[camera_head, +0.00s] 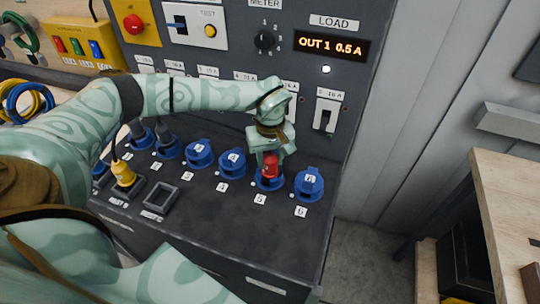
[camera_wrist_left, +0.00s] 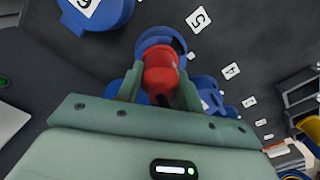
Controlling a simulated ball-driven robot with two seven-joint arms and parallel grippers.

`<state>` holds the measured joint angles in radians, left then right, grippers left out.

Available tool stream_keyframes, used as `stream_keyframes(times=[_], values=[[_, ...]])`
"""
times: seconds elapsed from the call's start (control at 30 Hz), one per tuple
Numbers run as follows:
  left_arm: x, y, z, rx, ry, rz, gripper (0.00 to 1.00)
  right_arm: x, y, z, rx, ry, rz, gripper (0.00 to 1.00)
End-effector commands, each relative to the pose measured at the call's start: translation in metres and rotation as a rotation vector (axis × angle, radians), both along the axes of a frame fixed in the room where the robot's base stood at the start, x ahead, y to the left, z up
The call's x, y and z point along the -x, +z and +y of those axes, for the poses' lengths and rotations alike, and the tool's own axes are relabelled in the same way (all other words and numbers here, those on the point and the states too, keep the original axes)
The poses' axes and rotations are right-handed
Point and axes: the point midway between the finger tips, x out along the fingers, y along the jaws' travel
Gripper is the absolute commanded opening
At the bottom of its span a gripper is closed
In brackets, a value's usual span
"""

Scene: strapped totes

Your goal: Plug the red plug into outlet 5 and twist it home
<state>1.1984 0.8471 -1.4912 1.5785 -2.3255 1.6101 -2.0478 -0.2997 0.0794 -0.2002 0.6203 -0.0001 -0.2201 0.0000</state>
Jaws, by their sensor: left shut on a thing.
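The red plug (camera_head: 271,165) stands at the blue outlet 5 (camera_head: 269,183), the one behind the label 5. My left gripper (camera_head: 269,153) comes down from above and is shut on the plug. In the left wrist view the red plug (camera_wrist_left: 162,70) sits between the two green fingers (camera_wrist_left: 160,88), with its front end at the round blue outlet (camera_wrist_left: 160,40). I cannot tell how deep it is in or how far it is turned. My right gripper is not in view.
Closed blue outlet 6 (camera_head: 309,184) is close on the right, and outlet 4 (camera_head: 233,162) on the left. A yellow plug (camera_head: 123,174) stands in a holder beside an empty square holder (camera_head: 161,198). The display (camera_head: 331,47) reads "OUT 1 0.5 A".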

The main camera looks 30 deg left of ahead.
Motion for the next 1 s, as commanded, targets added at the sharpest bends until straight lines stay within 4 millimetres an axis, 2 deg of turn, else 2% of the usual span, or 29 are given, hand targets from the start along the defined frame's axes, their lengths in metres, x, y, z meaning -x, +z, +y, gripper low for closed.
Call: stream_keyframes(times=[0.33, 0.37, 0.43, 0.77, 0.87, 1.0], values=[[-0.001, 0.0, 0.0, 0.001, -0.028, -0.002, 0.1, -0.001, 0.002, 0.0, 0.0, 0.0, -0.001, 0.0], [-0.001, 0.0, 0.0, 0.001, -0.028, -0.002, 0.42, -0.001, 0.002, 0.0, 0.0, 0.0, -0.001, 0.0], [0.0, 0.0, 0.0, 0.001, -0.028, -0.002, 0.62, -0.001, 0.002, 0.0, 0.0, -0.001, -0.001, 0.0], [-0.001, 0.003, 0.0, 0.001, -0.027, -0.002, 0.62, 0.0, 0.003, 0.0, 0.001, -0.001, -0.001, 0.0], [-0.001, 0.014, 0.0, 0.001, -0.027, -0.002, 0.62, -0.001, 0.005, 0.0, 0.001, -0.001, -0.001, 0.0], [-0.001, 0.046, 0.0, 0.001, -0.029, -0.006, 0.62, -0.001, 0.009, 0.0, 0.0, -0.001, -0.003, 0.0]])
